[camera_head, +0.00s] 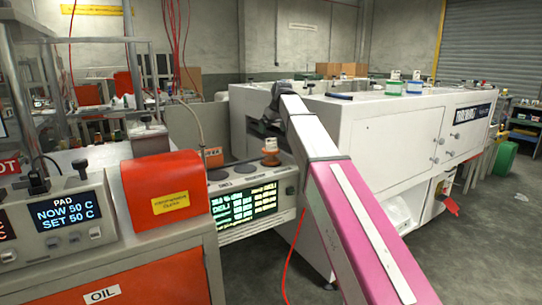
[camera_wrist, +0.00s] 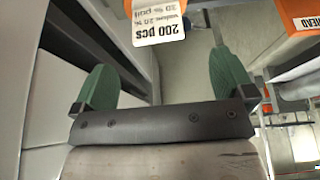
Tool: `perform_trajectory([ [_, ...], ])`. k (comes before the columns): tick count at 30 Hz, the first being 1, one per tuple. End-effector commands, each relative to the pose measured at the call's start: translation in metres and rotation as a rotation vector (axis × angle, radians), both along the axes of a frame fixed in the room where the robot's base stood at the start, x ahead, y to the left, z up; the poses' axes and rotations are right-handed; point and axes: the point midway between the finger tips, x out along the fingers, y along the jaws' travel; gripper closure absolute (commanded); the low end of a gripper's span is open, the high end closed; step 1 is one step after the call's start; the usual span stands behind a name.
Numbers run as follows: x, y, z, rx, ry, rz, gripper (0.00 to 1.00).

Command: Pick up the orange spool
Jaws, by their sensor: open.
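The orange spool (camera_head: 270,158) stands on top of the grey panel unit with the lit green display in the head view, with a pale piece above it. In the wrist view, a white tag (camera_wrist: 160,30) reading "200 pcs" shows at the top edge, with bits of orange beside it that may be the spool; most of that is cut off. My gripper (camera_wrist: 163,62) has two green fingers spread wide, with nothing between them. In the head view my gripper (camera_head: 271,112) is dark and small, just above the spool; its fingers are hard to make out.
The panel unit (camera_head: 240,203) has dark round spots on its top left of the spool. A large white machine (camera_head: 390,125) stands behind and right. An orange cover (camera_head: 168,188) is at the left. An orange box (camera_wrist: 300,16) shows at the wrist view's upper right.

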Motion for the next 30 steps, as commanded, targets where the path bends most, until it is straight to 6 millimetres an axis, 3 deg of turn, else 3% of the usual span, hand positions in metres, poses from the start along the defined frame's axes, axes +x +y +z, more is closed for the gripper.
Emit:
perform_trajectory([
  [4, 0.007, 0.005, -0.022, -0.001, 0.002, 0.000, 0.00],
  [14, 0.013, 0.008, -0.046, 0.000, 0.001, -0.001, 0.00],
  [21, 0.020, 0.012, -0.078, -0.001, 0.001, 0.000, 0.00],
  [30, 0.023, 0.013, -0.085, 0.000, 0.000, -0.001, 0.00],
])
